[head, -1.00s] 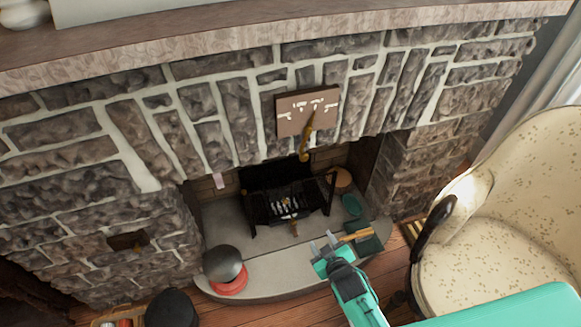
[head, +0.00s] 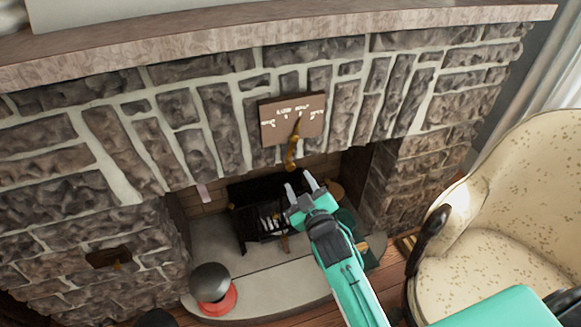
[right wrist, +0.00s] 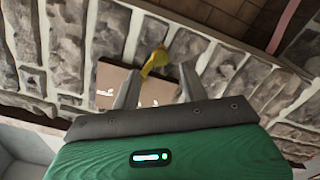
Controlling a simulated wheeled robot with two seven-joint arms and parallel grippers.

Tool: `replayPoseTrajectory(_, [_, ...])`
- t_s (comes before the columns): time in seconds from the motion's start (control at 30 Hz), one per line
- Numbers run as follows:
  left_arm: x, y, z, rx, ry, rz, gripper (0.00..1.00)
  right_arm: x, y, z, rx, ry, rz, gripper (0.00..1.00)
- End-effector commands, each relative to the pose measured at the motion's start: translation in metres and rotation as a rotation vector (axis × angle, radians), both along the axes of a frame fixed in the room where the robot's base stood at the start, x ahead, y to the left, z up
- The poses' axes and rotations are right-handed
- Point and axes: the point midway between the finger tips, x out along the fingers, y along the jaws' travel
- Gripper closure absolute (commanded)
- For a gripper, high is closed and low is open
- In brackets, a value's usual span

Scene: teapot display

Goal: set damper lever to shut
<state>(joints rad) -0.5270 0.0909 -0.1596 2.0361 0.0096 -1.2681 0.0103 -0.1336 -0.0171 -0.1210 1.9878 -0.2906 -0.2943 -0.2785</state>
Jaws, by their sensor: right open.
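The brass damper lever (head: 292,152) hangs from a brown plate (head: 280,125) with white markings on the stone fireplace front. Its dark pointed end lies over the plate and its knobbed handle hangs below, leaning slightly left. The markings are too small to read. My right gripper (head: 299,184) is open and empty, just below the handle in the head view. In the right wrist view, the lever's handle (right wrist: 154,62) shows between the two open fingertips (right wrist: 159,70), apart from them, with the plate (right wrist: 112,82) behind. My left gripper is not in view.
The firebox holds a black grate (head: 262,215) below the lever. A dark-domed object with a red base (head: 217,300) stands on the grey hearth (head: 265,265). A cream armchair (head: 500,220) stands at right. The mantel (head: 200,55) juts out above.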

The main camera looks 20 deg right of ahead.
Motion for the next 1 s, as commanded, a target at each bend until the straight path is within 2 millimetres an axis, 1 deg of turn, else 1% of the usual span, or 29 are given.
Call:
replayPoseTrajectory(0.03, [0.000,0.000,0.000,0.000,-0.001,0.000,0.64,0.010,0.000,0.001,0.000,-0.002,0.000,0.56])
replayPoseTrajectory(0.2, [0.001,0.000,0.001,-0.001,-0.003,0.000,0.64,0.039,0.001,0.000,0.000,-0.001,0.001,0.56])
replayPoseTrajectory(0.4, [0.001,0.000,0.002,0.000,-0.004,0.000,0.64,0.063,0.002,0.000,0.001,0.000,0.000,0.56])
replayPoseTrajectory(0.6, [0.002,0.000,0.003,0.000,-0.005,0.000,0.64,0.073,0.003,0.000,0.001,0.001,0.000,0.56])
replayPoseTrajectory(0.87, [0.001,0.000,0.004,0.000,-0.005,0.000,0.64,0.073,0.003,-0.001,0.001,0.001,0.000,0.56])
replayPoseTrajectory(0.97, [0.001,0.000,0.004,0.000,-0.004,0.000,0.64,0.073,0.003,-0.001,0.001,0.001,0.000,0.74])
replayPoseTrajectory(1.0, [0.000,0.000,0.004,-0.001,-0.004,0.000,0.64,0.073,0.003,-0.001,0.001,0.001,0.000,0.81])
